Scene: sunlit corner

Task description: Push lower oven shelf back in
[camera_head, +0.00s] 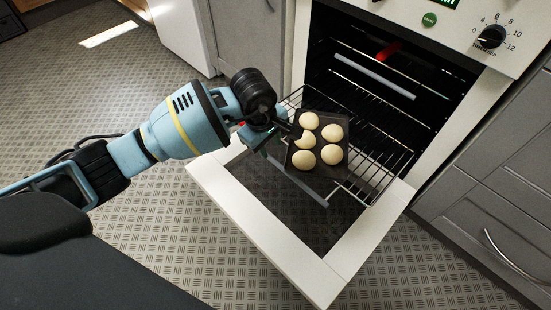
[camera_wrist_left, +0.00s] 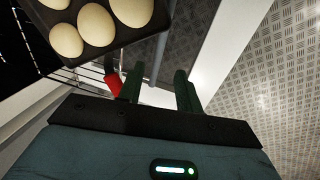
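The lower oven shelf (camera_head: 378,148) is a wire rack pulled out over the lowered oven door. It has a grey bar (camera_head: 308,188) along its front, and the bar also shows in the left wrist view (camera_wrist_left: 159,58). A dark tray (camera_head: 302,168) with several pale round buns (camera_head: 331,154) sits on the shelf. My left gripper (camera_head: 278,130) is at the shelf's front left, beside the tray. In the wrist view its two green fingers (camera_wrist_left: 159,90) are apart, with the bar's end seen between them; contact cannot be told. My right gripper is not in view.
The open oven door (camera_head: 252,207) lies below the shelf. An upper rack with a grey bar (camera_head: 374,76) is inside the oven, near a red glow (camera_head: 388,50). A drawer cabinet (camera_head: 495,215) stands at the right. The patterned floor (camera_head: 140,240) is clear.

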